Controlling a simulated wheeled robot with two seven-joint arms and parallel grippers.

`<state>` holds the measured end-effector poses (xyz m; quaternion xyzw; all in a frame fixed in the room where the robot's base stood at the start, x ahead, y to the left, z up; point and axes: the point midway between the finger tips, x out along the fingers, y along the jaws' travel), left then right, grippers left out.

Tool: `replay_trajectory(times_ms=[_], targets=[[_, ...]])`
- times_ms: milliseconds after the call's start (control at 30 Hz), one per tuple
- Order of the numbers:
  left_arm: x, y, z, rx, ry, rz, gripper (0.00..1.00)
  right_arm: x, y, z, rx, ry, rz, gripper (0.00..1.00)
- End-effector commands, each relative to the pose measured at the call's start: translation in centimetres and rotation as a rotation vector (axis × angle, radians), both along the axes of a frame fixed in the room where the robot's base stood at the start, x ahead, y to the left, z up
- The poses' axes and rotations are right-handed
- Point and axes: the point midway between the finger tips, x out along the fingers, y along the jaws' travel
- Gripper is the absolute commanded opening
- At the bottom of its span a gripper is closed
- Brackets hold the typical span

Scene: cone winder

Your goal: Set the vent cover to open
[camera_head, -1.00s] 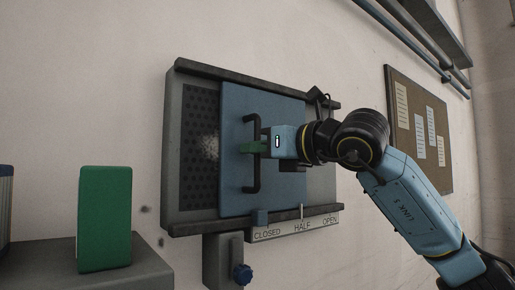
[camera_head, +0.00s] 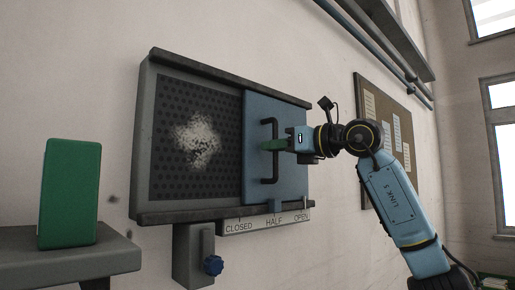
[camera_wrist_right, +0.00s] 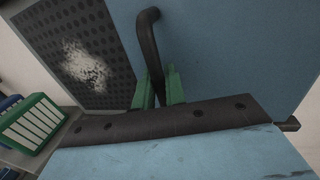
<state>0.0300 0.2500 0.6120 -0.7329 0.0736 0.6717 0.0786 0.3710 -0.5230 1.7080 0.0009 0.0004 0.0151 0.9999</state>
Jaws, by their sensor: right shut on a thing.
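The vent cover (camera_head: 289,181) is a blue sliding panel between two dark rails, with a black bar handle (camera_head: 268,180). It stands over the right part of the vent, and the perforated plate (camera_head: 172,160) with a pale dusty patch shows on the left. My left gripper is not in view.
A green box (camera_head: 69,193) stands on a grey shelf (camera_head: 85,262) at the left. A notice board (camera_head: 385,130) hangs on the wall behind my right arm.

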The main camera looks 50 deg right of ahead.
Motion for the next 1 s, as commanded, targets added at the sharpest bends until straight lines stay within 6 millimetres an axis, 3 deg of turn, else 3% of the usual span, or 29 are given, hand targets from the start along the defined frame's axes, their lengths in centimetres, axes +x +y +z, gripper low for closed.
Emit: replay_trajectory(times_ms=[167,200,300,667,767,1000], targets=[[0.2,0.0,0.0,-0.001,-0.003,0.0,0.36,0.0,0.1,0.2,-0.001,-0.005,0.001,0.0],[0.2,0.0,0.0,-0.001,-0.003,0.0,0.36,0.1,0.1,0.2,0.0,-0.005,0.002,0.18],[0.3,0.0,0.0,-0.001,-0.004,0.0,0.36,0.1,0.2,0.1,0.0,-0.004,0.003,0.29],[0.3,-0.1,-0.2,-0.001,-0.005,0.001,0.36,-0.4,0.2,0.0,0.0,-0.001,0.003,0.29],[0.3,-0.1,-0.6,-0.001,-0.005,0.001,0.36,-1.7,0.1,-0.1,-0.001,-0.003,0.001,0.29],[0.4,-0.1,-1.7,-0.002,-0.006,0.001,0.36,-7.1,-0.1,-0.1,-0.001,-0.004,-0.001,0.29]])
